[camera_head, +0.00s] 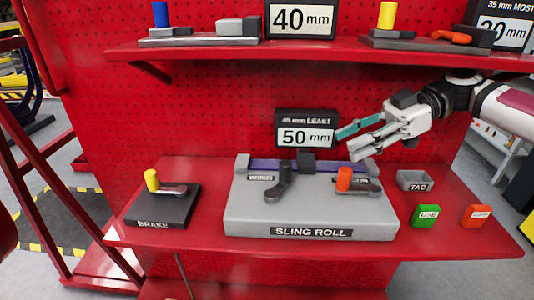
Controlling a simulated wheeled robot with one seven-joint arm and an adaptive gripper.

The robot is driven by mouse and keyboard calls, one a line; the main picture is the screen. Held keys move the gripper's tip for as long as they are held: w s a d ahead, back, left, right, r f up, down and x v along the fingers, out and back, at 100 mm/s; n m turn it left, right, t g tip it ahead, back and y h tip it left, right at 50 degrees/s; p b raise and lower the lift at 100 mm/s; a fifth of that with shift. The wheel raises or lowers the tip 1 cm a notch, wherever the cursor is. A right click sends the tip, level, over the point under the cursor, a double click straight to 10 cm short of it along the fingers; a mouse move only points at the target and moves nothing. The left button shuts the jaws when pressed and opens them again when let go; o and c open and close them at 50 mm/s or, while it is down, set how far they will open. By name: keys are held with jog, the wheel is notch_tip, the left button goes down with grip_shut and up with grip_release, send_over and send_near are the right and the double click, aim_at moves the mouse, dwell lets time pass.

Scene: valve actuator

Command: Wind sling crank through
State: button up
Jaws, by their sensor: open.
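A grey box labelled SLING ROLL (240,215) sits on the red lower shelf. On its left top, beside a small label that looks like WIND or WING, is a dark crank-like lever (279,184). On its right top is a crank arm with an upright orange knob (344,178); the label behind it is partly hidden. A blue-purple band (265,165) runs along the back, with a dark block at its middle. My gripper (345,146) is open and empty, with one teal and one grey finger, reaching in from the right. It appears above the orange knob, apart from it.
A BRAKE block (150,211) with a yellow knob stands at left. A TAG tray (415,181), a green block (425,216) and an orange block (476,216) lie right. A 50 mm sign (307,136) stands behind. An upper shelf (330,52) overhangs, holding more levers and signs.

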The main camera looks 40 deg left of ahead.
aim_at(286, 163)
jog(key=x, duration=1.4)
jog(key=shift+w+a, duration=0.2)
jog(key=shift+a, duration=0.3)
grip_shut()
